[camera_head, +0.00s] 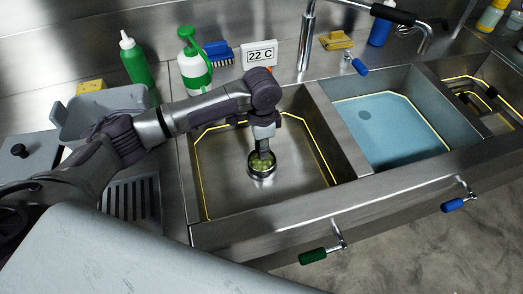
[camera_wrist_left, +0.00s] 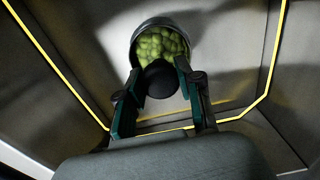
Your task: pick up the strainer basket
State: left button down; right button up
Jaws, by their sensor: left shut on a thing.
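The strainer basket (camera_head: 262,175) is a small round metal cup with green lumps in it. It is in the left sink basin (camera_head: 222,185) in the head view; I cannot tell whether it touches the bottom. In the left wrist view the basket (camera_wrist_left: 135,48) shows its metal rim around the green lumps (camera_wrist_left: 160,43), with a dark round knob (camera_wrist_left: 160,80) at its near side. My left gripper (camera_head: 264,153) points down at the basket. Its two green-padded fingers (camera_wrist_left: 158,98) are shut on the knob. My right gripper is not in view.
The middle basin (camera_head: 390,125) holds bluish water. A divider (camera_head: 338,130) separates it from the left basin. Behind stand a green bottle (camera_head: 135,62), a green and white sprayer (camera_head: 194,65), a 22 C sign (camera_head: 260,54) and a tall faucet (camera_head: 307,35).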

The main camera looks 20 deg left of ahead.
pick_arm(q)
notch_tip(320, 180, up, 3)
jog(key=shift+r, duration=0.2)
jog(key=w+d+r+p, duration=0.3)
jog(key=d+r, duration=0.7)
jog(key=d, duration=0.1)
jog(key=shift+w+r, duration=0.15)
jog(key=shift+w, duration=0.1)
